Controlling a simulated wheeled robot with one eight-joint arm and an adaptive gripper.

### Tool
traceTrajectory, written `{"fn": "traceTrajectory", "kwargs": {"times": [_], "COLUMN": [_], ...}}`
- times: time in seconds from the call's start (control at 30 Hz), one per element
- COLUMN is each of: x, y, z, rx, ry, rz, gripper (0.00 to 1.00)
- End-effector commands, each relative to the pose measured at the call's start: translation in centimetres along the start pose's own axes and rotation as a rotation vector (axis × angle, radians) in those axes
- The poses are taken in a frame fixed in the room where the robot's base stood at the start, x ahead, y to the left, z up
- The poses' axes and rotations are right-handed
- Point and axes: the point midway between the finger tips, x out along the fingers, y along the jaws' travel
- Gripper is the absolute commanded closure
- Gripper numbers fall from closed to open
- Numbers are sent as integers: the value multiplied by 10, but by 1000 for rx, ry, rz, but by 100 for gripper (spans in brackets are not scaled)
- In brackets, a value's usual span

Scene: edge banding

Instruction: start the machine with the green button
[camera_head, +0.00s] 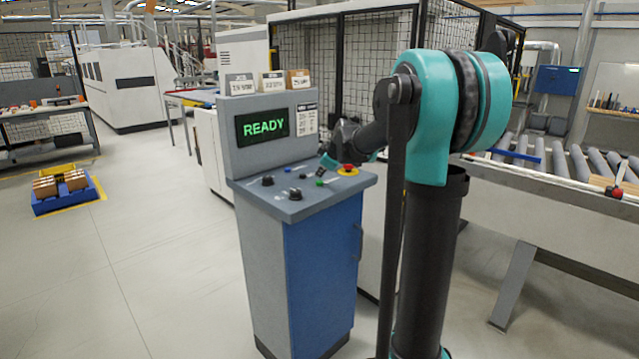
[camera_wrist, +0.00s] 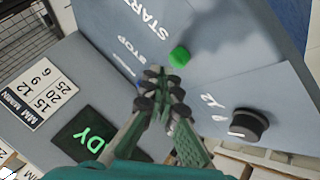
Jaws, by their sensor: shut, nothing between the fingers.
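The green button (camera_wrist: 180,57) sits on the grey panel beside the word START in the wrist view. It shows small in the head view (camera_head: 320,183) near the front edge of the console top (camera_head: 248,190). My gripper (camera_wrist: 160,80) is shut and empty. In the wrist view its fingertips appear just beside the green button, and I cannot tell whether they touch the panel. In the head view my gripper (camera_head: 325,163) is over the right part of the console top. The console's screen (camera_head: 263,127) reads READY in green.
A red mushroom button on a yellow base (camera_head: 348,170) is at the panel's right. A black knob (camera_wrist: 248,124) and other controls (camera_head: 267,180) share the panel. A roller conveyor (camera_head: 540,165) stands at right. A blue pallet (camera_head: 65,195) lies on the otherwise open floor at left.

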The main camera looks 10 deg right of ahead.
Motion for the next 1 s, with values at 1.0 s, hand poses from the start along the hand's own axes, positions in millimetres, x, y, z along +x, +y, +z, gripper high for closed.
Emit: {"fn": "traceTrajectory", "kwargs": {"times": [1.0], "x": [6], "y": [-4], "z": [4], "rx": [0], "ry": [0], "rz": [0], "gripper": [100]}}
